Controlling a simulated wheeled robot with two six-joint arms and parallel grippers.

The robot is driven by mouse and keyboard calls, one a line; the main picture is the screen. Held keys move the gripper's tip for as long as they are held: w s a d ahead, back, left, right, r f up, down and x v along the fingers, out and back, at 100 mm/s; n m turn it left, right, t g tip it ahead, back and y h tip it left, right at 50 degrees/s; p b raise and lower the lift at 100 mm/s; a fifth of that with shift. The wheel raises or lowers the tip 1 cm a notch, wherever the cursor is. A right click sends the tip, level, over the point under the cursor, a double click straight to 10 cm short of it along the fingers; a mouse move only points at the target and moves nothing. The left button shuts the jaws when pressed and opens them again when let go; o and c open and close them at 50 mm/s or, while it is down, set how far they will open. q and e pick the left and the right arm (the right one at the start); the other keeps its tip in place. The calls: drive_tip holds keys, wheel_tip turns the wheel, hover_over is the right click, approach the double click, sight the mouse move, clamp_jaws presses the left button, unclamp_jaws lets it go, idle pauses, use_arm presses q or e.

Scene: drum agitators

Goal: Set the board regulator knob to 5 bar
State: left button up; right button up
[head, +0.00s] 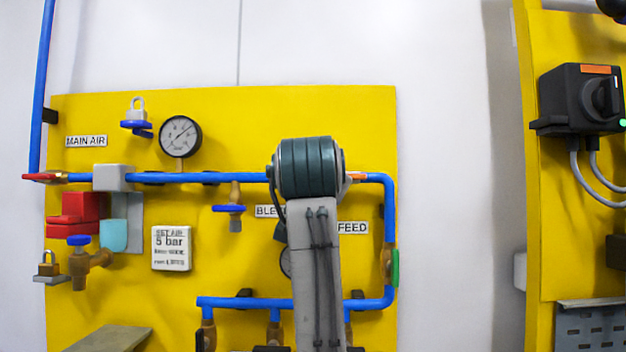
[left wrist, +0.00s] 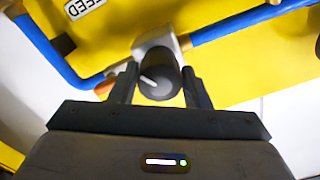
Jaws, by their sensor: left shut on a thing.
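The black regulator knob (left wrist: 161,72), with a white pointer mark, shows in the left wrist view on a pale grey body (left wrist: 154,40) in the blue pipe line. My left gripper (left wrist: 158,84) is shut on the knob, one finger on each side. In the head view my left arm hides the knob and gripper. A sign (head: 171,248) reads "SET AIR 5 bar". A round gauge (head: 181,136) stands above the pipe; its needle points up and right, but its value is too small to read. My right gripper is not in view.
The yellow board (head: 330,112) carries blue pipes (head: 220,177), a grey block (head: 113,178), red blocks (head: 80,213) and blue-handled valves (head: 229,211). Another yellow panel with a black switch box (head: 580,98) stands at right.

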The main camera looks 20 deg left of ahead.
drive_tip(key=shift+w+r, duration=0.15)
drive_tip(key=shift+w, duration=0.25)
use_arm(q)
drive_tip(key=o, duration=0.9)
drive_tip(key=shift+o, duration=0.3)
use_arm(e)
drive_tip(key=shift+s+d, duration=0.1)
use_arm(q)
drive_tip(key=shift+s, duration=0.1)
drive_tip(key=b+v, duration=0.8)
drive_tip(key=v, duration=0.2)
drive_tip(key=shift+s+d, duration=0.15)
drive_tip(key=shift+s, duration=0.2)
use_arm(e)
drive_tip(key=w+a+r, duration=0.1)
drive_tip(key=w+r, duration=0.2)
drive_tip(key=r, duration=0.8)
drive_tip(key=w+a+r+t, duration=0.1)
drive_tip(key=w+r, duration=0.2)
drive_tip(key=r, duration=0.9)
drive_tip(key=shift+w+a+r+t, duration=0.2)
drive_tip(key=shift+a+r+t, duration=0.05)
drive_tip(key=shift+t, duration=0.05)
